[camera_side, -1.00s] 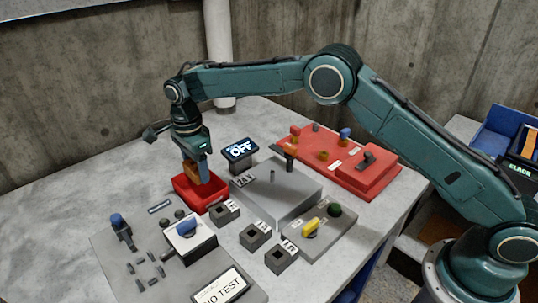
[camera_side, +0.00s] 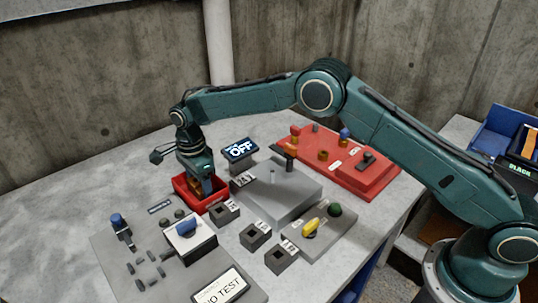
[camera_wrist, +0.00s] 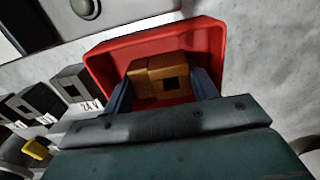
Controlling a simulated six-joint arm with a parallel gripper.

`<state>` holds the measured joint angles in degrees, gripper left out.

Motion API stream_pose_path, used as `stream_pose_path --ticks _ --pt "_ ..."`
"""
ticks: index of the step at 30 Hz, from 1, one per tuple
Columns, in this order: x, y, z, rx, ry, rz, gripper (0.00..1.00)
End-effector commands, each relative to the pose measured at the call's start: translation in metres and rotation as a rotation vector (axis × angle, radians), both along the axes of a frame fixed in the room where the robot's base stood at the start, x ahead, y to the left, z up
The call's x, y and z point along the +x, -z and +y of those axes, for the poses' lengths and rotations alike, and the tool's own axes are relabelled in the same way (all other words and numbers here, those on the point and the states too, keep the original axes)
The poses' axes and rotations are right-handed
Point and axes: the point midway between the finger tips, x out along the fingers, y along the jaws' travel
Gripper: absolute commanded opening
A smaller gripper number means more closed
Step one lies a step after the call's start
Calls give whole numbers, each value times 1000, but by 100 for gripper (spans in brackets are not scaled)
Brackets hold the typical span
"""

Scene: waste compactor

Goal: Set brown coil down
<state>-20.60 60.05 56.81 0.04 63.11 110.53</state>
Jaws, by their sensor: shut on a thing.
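The brown coil (camera_wrist: 158,80) is a blocky orange-brown piece with a dark square hole. My gripper (camera_wrist: 163,95) is shut on it, with one blue-grey finger on each side. The coil is inside the red bin (camera_wrist: 105,62), between its walls. In the side view my gripper (camera_side: 201,188) reaches down into the red bin (camera_side: 219,205), and only a little of the coil (camera_side: 195,184) shows. I cannot tell whether the coil touches the bin floor.
Grey square sockets (camera_side: 225,212) stand just right of the bin. A display reading OFF (camera_side: 240,150) stands behind them. A panel with a blue knob (camera_side: 188,226) is in front. The table to the left is clear.

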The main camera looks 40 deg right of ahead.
Motion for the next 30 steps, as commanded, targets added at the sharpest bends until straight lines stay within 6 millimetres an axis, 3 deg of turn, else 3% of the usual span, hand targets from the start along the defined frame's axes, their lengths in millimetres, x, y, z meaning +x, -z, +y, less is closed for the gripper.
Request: stream_pose_path --ticks 2,3,6,20,30 --pt "0 2 0 0 0 0 31" --pt "0 3 0 0 0 0 60" --pt "0 2 0 0 0 0 80" --pt "0 -3 0 0 0 0 80" --pt "0 -40 0 1 0 -2 80"
